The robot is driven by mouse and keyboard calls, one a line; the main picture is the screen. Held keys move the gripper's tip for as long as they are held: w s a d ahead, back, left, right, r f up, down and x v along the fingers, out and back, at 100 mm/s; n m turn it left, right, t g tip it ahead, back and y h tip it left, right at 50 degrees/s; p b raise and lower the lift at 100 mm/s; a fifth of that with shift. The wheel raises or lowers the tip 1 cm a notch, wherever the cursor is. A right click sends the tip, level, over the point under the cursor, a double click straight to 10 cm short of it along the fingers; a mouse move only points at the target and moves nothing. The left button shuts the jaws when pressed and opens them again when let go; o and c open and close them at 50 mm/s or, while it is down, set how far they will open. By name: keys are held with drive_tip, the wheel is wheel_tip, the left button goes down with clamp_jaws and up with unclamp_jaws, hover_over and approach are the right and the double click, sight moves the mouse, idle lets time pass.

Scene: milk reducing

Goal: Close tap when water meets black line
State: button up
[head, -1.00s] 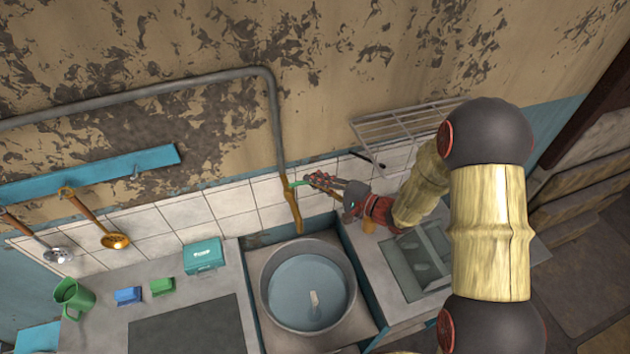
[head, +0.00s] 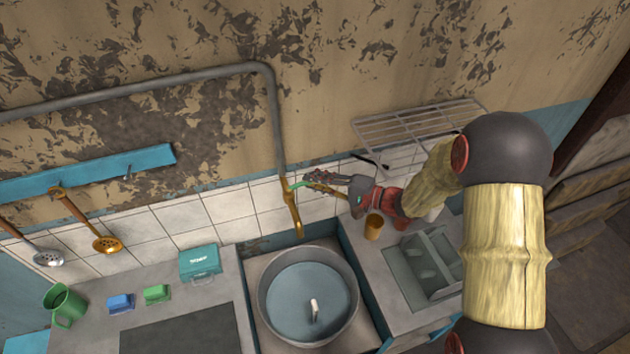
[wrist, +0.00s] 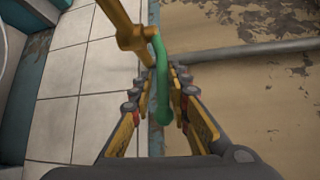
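The brass tap (head: 293,215) hangs from the wall pipe above the pot. Its green handle (head: 298,184) points right; the handle also shows in the wrist view (wrist: 161,75). My gripper (head: 312,179) is at the handle from the right. In the wrist view, my gripper's fingers (wrist: 161,82) are apart on either side of the handle; firm contact is not clear. The grey metal pot (head: 349,318) stands in the sink and holds bluish water (head: 290,300). A small white piece (head: 314,309) shows in the water. I cannot make out a black line or a running stream.
A brown cup (head: 374,227) stands on the counter below my wrist, beside a grey rack (head: 425,270). A wire shelf (head: 415,124) is on the wall above. A teal box (head: 200,262), sponges and a green mug (head: 66,306) are at left.

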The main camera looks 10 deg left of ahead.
drive_tip(key=shift+o, duration=1.3)
drive_tip(key=shift+r, duration=0.1)
drive_tip(key=shift+d, duration=0.35)
drive_tip(key=v, duration=1.1)
drive_tip(key=shift+s+d, duration=0.1)
